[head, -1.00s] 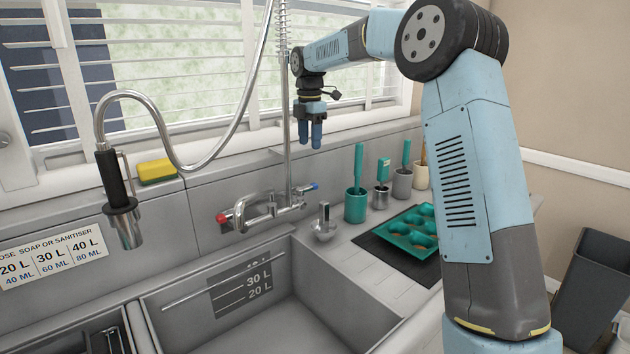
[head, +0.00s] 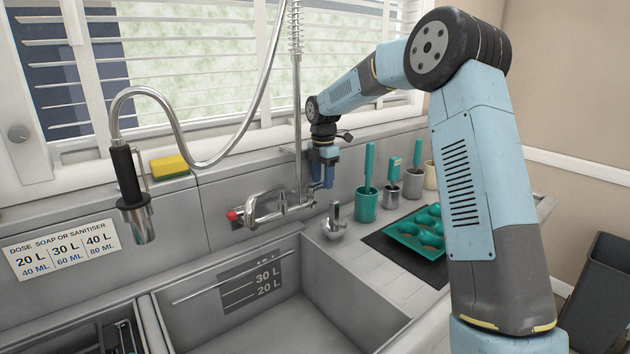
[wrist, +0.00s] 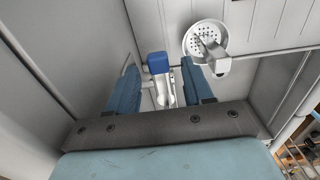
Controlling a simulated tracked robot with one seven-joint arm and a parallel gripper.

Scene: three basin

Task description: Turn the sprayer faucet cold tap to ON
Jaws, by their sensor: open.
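The sprayer faucet (head: 270,207) is a chrome mixer on the wall behind the sink, with a red-ended hot tap (head: 233,216) at its left. The blue-ended cold tap (wrist: 159,63) shows in the wrist view between my gripper's two fingers, nearer the left one. In the head view my fingers hide it. My gripper (head: 322,185) is open and points down at the faucet's right end. In the wrist view the gripper (wrist: 162,88) has a finger on each side of the cold tap. I cannot tell whether either finger touches it.
A metal strainer plug (head: 335,222) stands on the counter just right of the faucet; it also shows in the wrist view (wrist: 205,40). A green utensil pot (head: 366,205) and a green muffin tray (head: 418,235) are further right. The sink basin (head: 290,312) is empty.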

